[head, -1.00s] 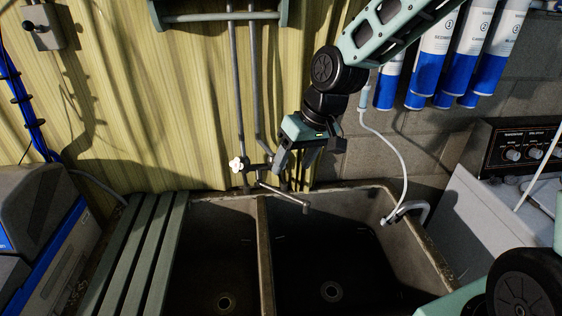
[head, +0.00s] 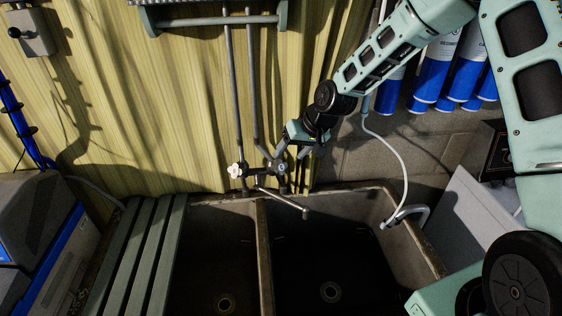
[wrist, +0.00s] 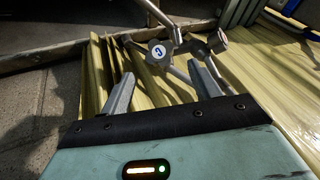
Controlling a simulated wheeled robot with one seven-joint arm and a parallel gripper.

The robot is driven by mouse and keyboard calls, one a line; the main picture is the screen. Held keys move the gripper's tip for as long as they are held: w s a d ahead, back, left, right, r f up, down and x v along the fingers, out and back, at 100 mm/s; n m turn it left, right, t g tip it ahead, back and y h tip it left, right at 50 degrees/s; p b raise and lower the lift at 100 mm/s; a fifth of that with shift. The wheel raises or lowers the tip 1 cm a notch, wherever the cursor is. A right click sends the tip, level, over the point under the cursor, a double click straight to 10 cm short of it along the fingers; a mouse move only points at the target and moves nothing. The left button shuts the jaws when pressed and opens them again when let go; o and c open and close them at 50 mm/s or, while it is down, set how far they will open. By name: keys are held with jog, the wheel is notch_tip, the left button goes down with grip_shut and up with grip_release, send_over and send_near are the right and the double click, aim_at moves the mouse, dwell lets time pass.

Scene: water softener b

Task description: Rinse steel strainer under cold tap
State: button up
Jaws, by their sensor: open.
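My gripper (head: 296,156) is open and empty, behind and above the sink, close to the right-hand handle of the tap (head: 268,188). In the wrist view my gripper (wrist: 160,70) has its two fingers apart. A round tap cap with a blue mark (wrist: 157,52) shows between and just beyond the fingertips; I cannot tell whether they touch it. The other tap handle (head: 236,170) is pale and sits to the left. The grey spout (head: 290,202) points over the right basin. No water shows. No steel strainer is in view.
The double sink has a left basin (head: 222,250) and a right basin (head: 345,250), both empty. A slatted drainboard (head: 140,250) lies at left. A white hose (head: 402,165) hangs to a hooked pipe (head: 408,213) at the sink's right. Two vertical pipes (head: 233,95) rise behind the tap.

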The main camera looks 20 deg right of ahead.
aim_at(282, 164)
jog(key=p+x, duration=0.1)
jog(key=x, duration=0.6)
jog(key=shift+p, duration=0.35)
jog(key=c, duration=1)
